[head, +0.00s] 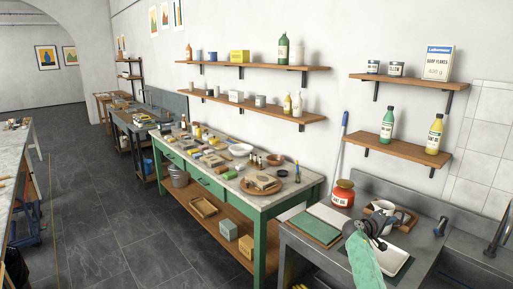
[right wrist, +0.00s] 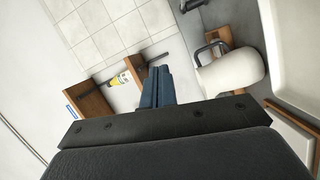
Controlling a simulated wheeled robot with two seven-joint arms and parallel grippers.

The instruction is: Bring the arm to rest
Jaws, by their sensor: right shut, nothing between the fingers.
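My right gripper (head: 366,226) is dark and hangs over the steel counter by the sink, in front of a white mug (head: 384,206). Its arm comes up from the bottom of the head view in a pale green cover. In the right wrist view the blue-grey fingers of the right gripper (right wrist: 157,88) are together with nothing between them. The white mug (right wrist: 232,73) shows to the right of the fingers there and looks apart from them. My left gripper does not show in either view.
A red-brown jar (head: 343,194) and a green-and-white board (head: 315,225) are on the steel counter (head: 293,236). The sink (head: 468,255) is at right. Wall shelves (head: 402,149) hold bottles. A green bench (head: 262,205) full of tools stands left.

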